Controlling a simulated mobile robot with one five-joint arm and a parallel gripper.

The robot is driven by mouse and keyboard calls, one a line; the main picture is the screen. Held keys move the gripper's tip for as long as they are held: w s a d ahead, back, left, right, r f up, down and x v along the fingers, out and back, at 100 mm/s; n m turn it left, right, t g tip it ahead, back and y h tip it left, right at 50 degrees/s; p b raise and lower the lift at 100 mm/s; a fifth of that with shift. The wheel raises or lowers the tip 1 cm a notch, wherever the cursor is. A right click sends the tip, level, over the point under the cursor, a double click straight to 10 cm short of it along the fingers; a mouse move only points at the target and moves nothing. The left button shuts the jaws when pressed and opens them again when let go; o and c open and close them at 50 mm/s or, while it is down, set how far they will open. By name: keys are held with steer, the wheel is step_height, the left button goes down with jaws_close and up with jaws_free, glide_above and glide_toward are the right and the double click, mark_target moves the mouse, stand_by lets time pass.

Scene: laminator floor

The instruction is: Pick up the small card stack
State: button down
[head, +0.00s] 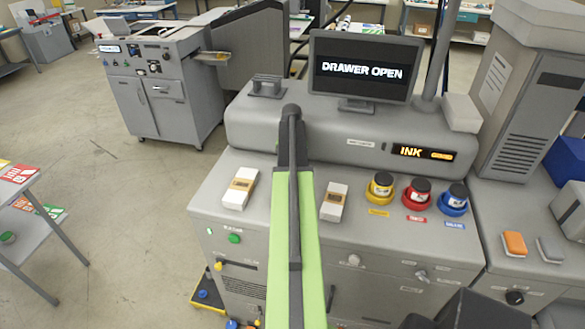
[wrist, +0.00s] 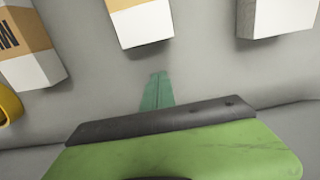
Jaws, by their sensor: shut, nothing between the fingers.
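White card stacks with orange bands stand on the grey machine top. In the head view, one stack (head: 240,188) is left of my arm and another (head: 334,202) is right of it. The wrist view shows three: a left stack (wrist: 36,68) with dark print, a middle stack (wrist: 142,25) and a right stack (wrist: 275,17). Their tops are cut off, so I cannot tell which is smallest. My gripper (head: 291,112) is at the far end of my green arm, shut and empty. Its fingertips are not clear, and my arm hides the surface behind it.
Yellow (head: 380,189), red (head: 417,193) and blue (head: 453,200) ink pots stand right of the stacks. A monitor (head: 364,72) reading "DRAWER OPEN" stands on the raised housing (head: 330,125) behind. Orange (head: 514,243) and grey (head: 550,249) blocks lie farther right.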

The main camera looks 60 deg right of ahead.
steer(key=a, duration=0.1)
steer(key=s+a+p, duration=0.1)
steer(key=a, duration=0.1)
steer(key=shift+f, duration=0.15)
steer(key=shift+a, duration=0.45)
steer(key=s+a, duration=0.1)
steer(key=a, duration=0.2)
steer(key=s+a, duration=0.1)
steer(key=a, duration=0.3)
steer(key=s+a, duration=0.1)
steer(key=a, duration=0.3)
steer(key=shift+s+a, duration=0.2)
steer(key=shift+s, duration=0.2)
steer(key=shift+w+d, duration=0.1)
steer(key=shift+d, duration=0.05)
